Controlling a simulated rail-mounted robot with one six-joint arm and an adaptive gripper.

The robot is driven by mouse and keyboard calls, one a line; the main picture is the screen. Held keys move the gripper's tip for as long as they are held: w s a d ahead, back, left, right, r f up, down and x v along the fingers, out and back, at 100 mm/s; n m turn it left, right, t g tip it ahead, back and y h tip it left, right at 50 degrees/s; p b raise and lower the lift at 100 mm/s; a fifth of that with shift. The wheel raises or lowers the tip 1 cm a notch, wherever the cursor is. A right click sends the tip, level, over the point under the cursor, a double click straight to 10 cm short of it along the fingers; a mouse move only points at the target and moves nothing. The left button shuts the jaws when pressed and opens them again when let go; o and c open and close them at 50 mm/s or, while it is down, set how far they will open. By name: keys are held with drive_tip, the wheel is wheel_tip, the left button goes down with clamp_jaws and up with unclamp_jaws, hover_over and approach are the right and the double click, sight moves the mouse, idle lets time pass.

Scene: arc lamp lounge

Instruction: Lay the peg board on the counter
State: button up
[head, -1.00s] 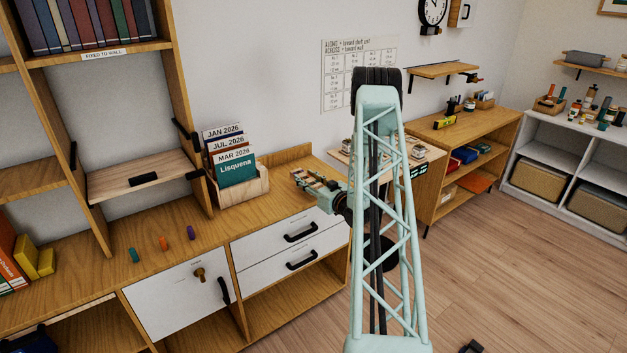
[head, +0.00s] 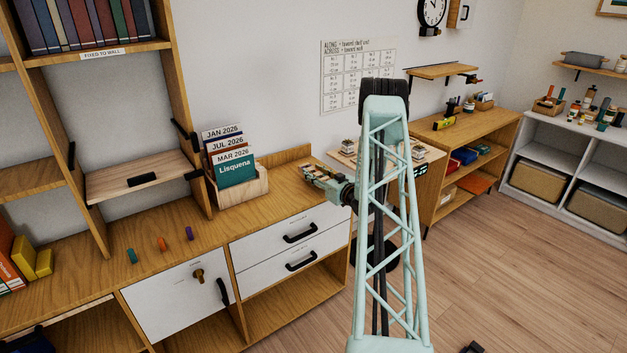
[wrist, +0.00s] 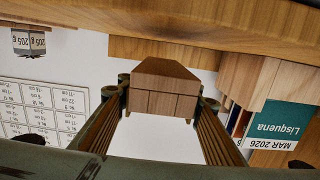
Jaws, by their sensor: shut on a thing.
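My gripper (head: 322,182) is above the right end of the wooden counter (head: 284,192), near the wall. In the wrist view, which is upside down, its two fingers stand on either side of a brown wooden block-like piece (wrist: 163,80) with dark lines across it. I take this piece for the peg board; it is shut in the jaws. In the head view the held piece is small and partly hidden by the gripper. The counter's edge shows at the top of the wrist view (wrist: 230,22). I cannot tell whether the piece touches the counter.
A wooden holder (head: 243,188) with dated booklets stands left of my gripper. Teal (head: 131,256), orange (head: 162,244) and purple (head: 189,233) pegs stand further left on the counter. A wall chart (head: 345,75) hangs behind.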

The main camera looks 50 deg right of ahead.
drive_tip(key=shift+f+b, duration=0.3)
drive_tip(key=shift+f, duration=1.4)
drive_tip(key=shift+f, duration=0.15)
drive_tip(key=o, duration=1)
drive_tip(key=shift+r, duration=0.2)
drive_tip(key=shift+p+v, duration=0.55)
drive_tip(key=shift+v, duration=5.5)
drive_tip(key=shift+f, duration=0.1)
